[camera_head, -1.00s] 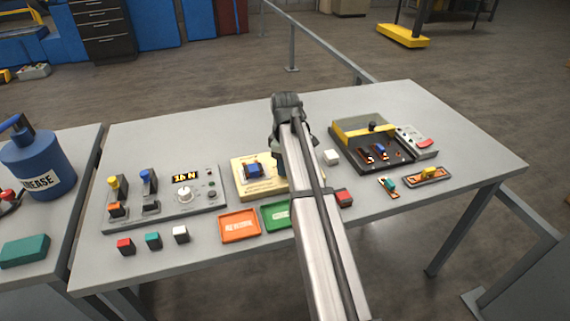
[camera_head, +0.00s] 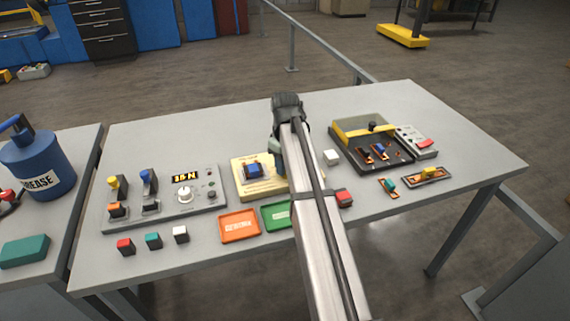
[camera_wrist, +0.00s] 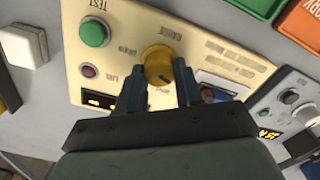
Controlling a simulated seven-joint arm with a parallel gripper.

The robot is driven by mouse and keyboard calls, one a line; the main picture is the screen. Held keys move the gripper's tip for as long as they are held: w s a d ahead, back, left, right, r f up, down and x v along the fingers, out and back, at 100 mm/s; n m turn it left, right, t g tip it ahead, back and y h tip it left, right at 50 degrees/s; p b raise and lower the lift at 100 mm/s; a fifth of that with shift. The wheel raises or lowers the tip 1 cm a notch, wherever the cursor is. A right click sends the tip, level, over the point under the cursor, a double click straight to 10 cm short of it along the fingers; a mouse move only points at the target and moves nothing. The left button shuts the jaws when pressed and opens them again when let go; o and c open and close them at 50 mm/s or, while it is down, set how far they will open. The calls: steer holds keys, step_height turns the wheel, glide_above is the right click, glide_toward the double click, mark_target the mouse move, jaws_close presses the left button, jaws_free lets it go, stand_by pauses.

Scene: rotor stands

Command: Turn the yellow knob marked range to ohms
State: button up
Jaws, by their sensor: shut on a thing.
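The yellow knob (camera_wrist: 158,62) sits on a cream panel (camera_wrist: 205,22) in the wrist view. Small printed words surround the knob, too small to read surely. A dark mark shows on the knob's lower right edge. My gripper (camera_wrist: 160,82) has one finger on each side of the knob and is shut on it. In the head view the cream panel (camera_head: 242,180) lies mid-table with its right part and the knob hidden behind my arm.
The panel carries a green button (camera_wrist: 94,32), a red lamp (camera_wrist: 88,71) and a blue switch (camera_wrist: 215,93). A grey tester (camera_head: 215,177) stands to its left. Orange (camera_head: 239,238) and green (camera_head: 268,214) trays lie in front. A white block (camera_head: 331,157) stands at right.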

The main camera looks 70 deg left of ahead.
steer(key=m, duration=0.3)
steer(key=shift+m, duration=0.4)
steer(key=shift+w+m, duration=0.1)
steer(key=shift+m, duration=1.8)
steer(key=o, duration=1)
steer(key=shift+o, duration=0.2)
steer(key=shift+r, duration=0.15)
step_height(320, 180, up, 14)
steer(key=shift+f, duration=0.2)
